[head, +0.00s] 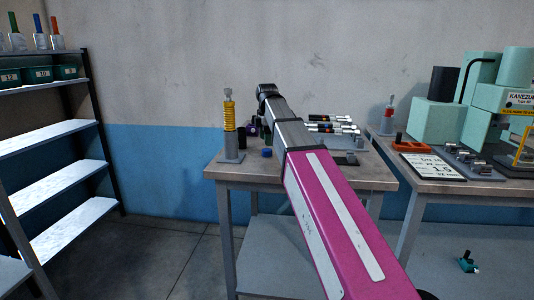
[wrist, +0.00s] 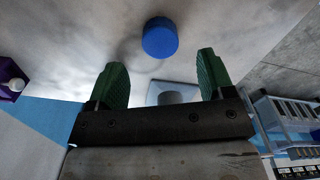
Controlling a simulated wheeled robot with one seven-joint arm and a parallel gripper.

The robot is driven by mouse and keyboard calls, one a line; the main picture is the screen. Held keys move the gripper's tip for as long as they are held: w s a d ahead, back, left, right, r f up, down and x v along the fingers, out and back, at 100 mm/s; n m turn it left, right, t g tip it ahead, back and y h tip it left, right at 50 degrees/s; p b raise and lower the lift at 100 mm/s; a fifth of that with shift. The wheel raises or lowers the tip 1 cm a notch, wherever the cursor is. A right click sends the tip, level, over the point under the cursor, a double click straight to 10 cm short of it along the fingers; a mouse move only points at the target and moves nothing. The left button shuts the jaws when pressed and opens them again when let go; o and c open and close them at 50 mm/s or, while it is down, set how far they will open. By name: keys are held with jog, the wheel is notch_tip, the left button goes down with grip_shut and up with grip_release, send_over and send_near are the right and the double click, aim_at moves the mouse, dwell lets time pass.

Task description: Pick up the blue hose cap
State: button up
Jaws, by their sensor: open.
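The blue hose cap (wrist: 160,38) is a short round cap lying on the worktable's top. In the wrist view it is ahead of my gripper (wrist: 162,74), roughly centred between the fingers and beyond their tips. The two green fingers are spread apart with nothing gripped between them. In the head view the blue cap (head: 267,152) sits near the front of the table, just left of my arm.
A yellow spring on a grey stand (head: 230,125) stands at the table's left corner. A dark cylinder (head: 241,138) and a purple item (wrist: 12,80) are near the cap. Several marker-like items (head: 333,125) lie to the right. Bare tabletop surrounds the cap.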

aim_at(267, 150)
jog(key=shift+f, duration=2.6)
jog(key=c, duration=1)
